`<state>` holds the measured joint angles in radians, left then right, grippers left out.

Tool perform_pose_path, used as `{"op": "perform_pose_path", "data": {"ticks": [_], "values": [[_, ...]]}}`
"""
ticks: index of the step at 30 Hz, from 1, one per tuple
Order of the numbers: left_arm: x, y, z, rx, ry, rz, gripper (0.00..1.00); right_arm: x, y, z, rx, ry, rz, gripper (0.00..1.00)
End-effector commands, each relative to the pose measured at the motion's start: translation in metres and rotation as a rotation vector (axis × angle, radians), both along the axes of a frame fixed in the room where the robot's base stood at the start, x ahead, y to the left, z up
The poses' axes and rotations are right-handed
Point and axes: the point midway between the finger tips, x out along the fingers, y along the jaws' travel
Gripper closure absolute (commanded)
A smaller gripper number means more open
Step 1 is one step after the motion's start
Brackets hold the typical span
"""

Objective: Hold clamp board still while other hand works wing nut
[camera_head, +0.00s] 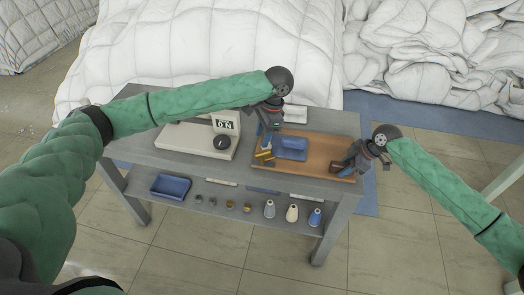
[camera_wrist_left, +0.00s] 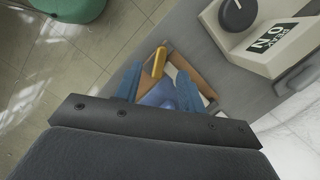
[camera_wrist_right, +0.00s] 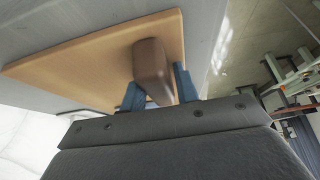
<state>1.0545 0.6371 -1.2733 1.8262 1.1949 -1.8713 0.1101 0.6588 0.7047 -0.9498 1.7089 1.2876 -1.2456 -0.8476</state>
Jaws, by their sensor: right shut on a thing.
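The tan clamp board (camera_head: 325,145) lies flat on the grey table, with a blue piece (camera_head: 291,147) on it. A brass-yellow wing nut (camera_head: 263,158) shows at the board's left end. My left gripper (camera_head: 265,140) is above that end, pointing down. In the left wrist view its blue fingers are spread apart, with the yellow part (camera_wrist_left: 159,62) beyond them and in line with the gap. My right gripper (camera_wrist_right: 160,90) is shut on a brown block (camera_wrist_right: 150,62) at the board's right end. The fingers partly hide the block.
A beige device with a dial and an "ON" label (camera_head: 190,138) stands left of the board. The lower shelf holds a blue tray (camera_head: 170,186), several small knobs and thread cones (camera_head: 292,213). White duvets (camera_head: 210,50) heap behind the table. A small white item (camera_head: 295,113) lies at the back edge.

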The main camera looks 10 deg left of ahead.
Motion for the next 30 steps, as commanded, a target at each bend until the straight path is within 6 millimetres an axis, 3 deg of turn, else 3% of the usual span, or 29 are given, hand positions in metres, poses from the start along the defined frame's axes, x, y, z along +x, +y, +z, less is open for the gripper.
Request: {"op": "perform_pose_path", "data": {"ticks": [1,11,30], "values": [[0.0,0.001,-0.001,0.009,0.003,0.002,0.6,-0.005,-0.003,-0.013,-0.012,0.014,0.0,0.9],[0.0,0.003,-0.008,0.021,0.013,0.007,0.6,-0.005,-0.003,-0.013,-0.012,0.014,0.0,0.9],[0.0,0.004,-0.059,0.022,0.013,0.008,0.6,-0.005,-0.003,-0.013,-0.012,0.014,0.0,0.9]]}}
